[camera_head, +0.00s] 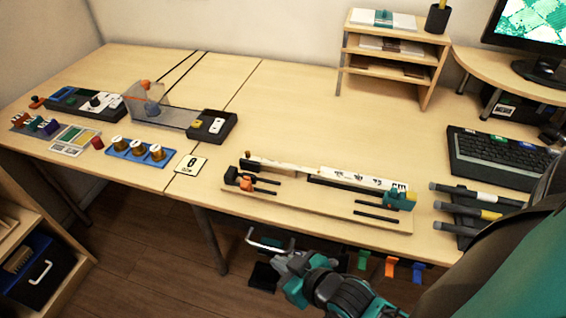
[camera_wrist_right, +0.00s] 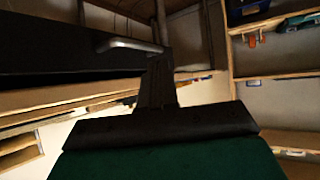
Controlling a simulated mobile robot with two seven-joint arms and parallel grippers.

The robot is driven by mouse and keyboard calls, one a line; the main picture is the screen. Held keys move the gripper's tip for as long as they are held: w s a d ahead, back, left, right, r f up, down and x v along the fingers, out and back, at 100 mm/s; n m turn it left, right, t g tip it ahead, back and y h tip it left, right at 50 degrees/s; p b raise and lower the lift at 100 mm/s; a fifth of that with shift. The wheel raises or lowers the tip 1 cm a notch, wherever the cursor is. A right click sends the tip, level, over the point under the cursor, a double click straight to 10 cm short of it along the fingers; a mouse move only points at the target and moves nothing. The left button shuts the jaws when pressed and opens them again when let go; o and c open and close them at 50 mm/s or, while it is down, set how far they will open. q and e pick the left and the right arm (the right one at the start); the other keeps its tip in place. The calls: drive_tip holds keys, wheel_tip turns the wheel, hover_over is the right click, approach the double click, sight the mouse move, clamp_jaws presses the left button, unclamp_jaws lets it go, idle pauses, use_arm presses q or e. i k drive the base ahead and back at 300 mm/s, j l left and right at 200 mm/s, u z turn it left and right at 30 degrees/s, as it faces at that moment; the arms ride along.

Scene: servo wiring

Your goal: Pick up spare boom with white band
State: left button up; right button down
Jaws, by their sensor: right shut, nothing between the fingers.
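The spare boom with a white band (camera_head: 484,195) is the farthest of the dark rods lying side by side at the right of the desk. A boom with a yellow band (camera_head: 489,214) lies just in front of it. A third dark boom (camera_head: 452,227) lies nearest, its right part hidden by my arm. My right gripper (camera_head: 272,268) is low, in front of the desk's front edge, well left of the booms. In the right wrist view its fingers (camera_wrist_right: 157,82) are closed with nothing between them, and no boom shows there. My left gripper is out of view.
A wooden board (camera_head: 320,205) with a ruler and clamps lies left of the booms. A black keyboard (camera_head: 500,155) lies behind them. Colored clips (camera_head: 390,266) hang below the front edge. Clear desk lies behind the board.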

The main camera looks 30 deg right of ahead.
sight(433, 186)
drive_tip(key=z, duration=2.7)
drive_tip(key=l+u, duration=0.1)
drive_tip(key=u, duration=0.3)
drive_tip(key=l+u, duration=0.1)
drive_tip(key=u, duration=0.35)
drive_tip(key=l+u, duration=0.1)
drive_tip(key=u, duration=0.3)
drive_tip(key=l+u, duration=0.1)
drive_tip(key=u, duration=0.3)
drive_tip(key=k+l+u, duration=0.1)
drive_tip(key=l+u, duration=0.3)
drive_tip(key=k+l+u, duration=0.2)
drive_tip(key=l+u, duration=0.2)
drive_tip(key=k+l+u, duration=0.25)
drive_tip(key=k+l, duration=0.3)
drive_tip(key=l, duration=0.15)
drive_tip(key=k+l, duration=0.1)
drive_tip(key=l, duration=0.45)
